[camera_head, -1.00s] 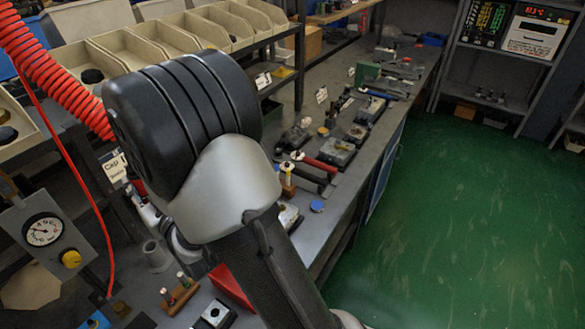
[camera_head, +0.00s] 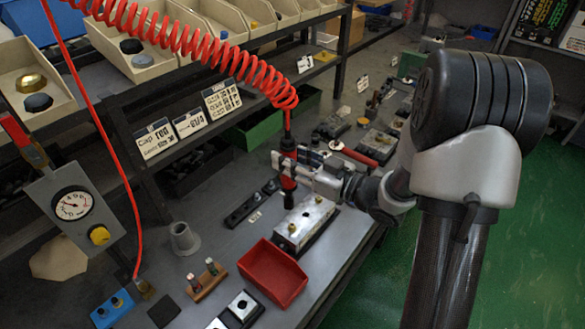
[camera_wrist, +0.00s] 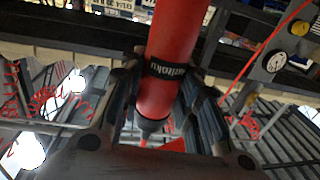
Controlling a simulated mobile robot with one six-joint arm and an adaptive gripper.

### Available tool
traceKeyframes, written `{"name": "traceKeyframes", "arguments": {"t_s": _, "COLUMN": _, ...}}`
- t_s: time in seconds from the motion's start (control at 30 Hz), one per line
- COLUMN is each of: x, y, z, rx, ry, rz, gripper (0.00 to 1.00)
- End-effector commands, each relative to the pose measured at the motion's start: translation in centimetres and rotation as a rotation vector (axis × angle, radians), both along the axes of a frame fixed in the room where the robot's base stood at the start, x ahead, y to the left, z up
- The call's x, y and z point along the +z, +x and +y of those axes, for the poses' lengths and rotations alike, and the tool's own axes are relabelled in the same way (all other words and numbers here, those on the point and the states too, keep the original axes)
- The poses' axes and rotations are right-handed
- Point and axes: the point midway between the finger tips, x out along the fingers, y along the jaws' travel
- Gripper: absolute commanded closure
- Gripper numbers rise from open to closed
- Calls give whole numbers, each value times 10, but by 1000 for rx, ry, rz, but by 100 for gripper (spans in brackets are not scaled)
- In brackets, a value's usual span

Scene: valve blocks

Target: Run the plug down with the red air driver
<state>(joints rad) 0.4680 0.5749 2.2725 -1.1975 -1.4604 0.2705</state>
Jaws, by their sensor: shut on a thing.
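The red air driver (camera_head: 288,184) hangs upright, nose down, at the end of a red coiled hose. My gripper (camera_head: 292,168) is shut around its body from the right. In the wrist view the red driver (camera_wrist: 178,40) runs between the two fingers (camera_wrist: 163,105), with a black band at the grip and a dark nose below. A silver valve block (camera_head: 307,221) lies on the bench, with a brass plug (camera_head: 292,228) on its near end and another brass piece (camera_head: 318,199) at its far end. The driver's nose shows just behind and left of the block; its height above it is unclear.
A red tray (camera_head: 273,274) sits in front of the block. A small wooden rack (camera_head: 207,280), a grey cone (camera_head: 184,239) and a gauge panel (camera_head: 74,207) stand left. Shelves with bins (camera_head: 160,37) rise behind; the coiled hose (camera_head: 200,42) crosses overhead.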

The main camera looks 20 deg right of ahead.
Motion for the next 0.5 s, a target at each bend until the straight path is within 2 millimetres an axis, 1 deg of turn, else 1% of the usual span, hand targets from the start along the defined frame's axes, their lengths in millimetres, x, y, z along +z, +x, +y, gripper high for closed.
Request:
{"name": "traceKeyframes", "arguments": {"t_s": 0.03, "x": -2, "y": -4, "z": -3, "rx": 21, "ry": 0, "rz": -5, "gripper": 100}}
{"name": "traceKeyframes", "arguments": {"t_s": 0.1, "x": -5, "y": -10, "z": -4, "rx": 49, "ry": 1, "rz": -6, "gripper": 100}}
{"name": "traceKeyframes", "arguments": {"t_s": 0.2, "x": -7, "y": -15, "z": -4, "rx": 68, "ry": 2, "rz": -5, "gripper": 100}}
{"name": "traceKeyframes", "arguments": {"t_s": 0.5, "x": -7, "y": -15, "z": -3, "rx": 73, "ry": 0, "rz": -5, "gripper": 100}}
